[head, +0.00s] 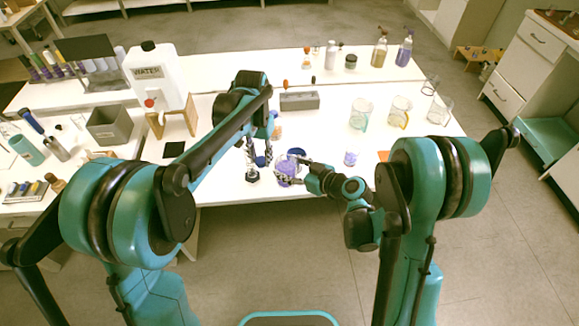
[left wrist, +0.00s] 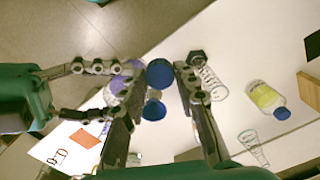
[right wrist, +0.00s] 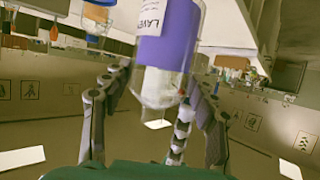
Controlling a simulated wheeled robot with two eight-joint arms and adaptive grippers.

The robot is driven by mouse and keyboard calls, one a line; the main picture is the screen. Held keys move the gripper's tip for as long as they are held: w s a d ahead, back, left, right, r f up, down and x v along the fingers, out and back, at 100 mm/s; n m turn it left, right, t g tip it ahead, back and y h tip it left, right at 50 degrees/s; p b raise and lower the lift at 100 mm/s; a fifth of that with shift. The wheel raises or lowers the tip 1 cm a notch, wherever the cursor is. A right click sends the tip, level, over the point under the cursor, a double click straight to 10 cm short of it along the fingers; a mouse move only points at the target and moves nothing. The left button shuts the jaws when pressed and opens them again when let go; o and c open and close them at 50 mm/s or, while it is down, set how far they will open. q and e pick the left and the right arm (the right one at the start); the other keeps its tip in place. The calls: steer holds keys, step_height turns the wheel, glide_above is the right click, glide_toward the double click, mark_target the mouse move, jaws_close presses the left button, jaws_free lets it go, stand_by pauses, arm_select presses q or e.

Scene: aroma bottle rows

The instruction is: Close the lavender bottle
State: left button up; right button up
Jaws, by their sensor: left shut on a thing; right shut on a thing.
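The lavender bottle (head: 286,168) is clear with a purple band. In the right wrist view its label, starting "LAVE", shows on the bottle (right wrist: 168,45). My right gripper (right wrist: 158,95) is shut on the bottle, its fingers on either side. My left gripper (head: 258,166) is shut on a blue cap (head: 261,161), just left of the bottle. In the left wrist view the cap (left wrist: 159,72) sits between the left fingertips, with the bottle (left wrist: 117,86) partly hidden behind one finger. The cap appears apart from the bottle. The bottle's mouth is not clearly visible.
Another blue-topped item (head: 297,152) stands close behind the bottle. A grey box (head: 299,101) and a white water jug (head: 152,75) stand behind. The table's front edge is near.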

mark_target(286, 168)
arm_select(q)
steer(key=w+d+r+m, duration=0.1)
steer(key=d+r+m, duration=0.1)
steer(key=d+r, duration=0.5)
steer(key=shift+w+d+r, duration=0.15)
steer(key=shift+d+r, duration=0.05)
steer(key=shift+r, duration=0.45)
steer(key=shift+f, duration=2.05)
steer(key=shift+f, duration=0.85)
steer(key=shift+f, duration=0.5)
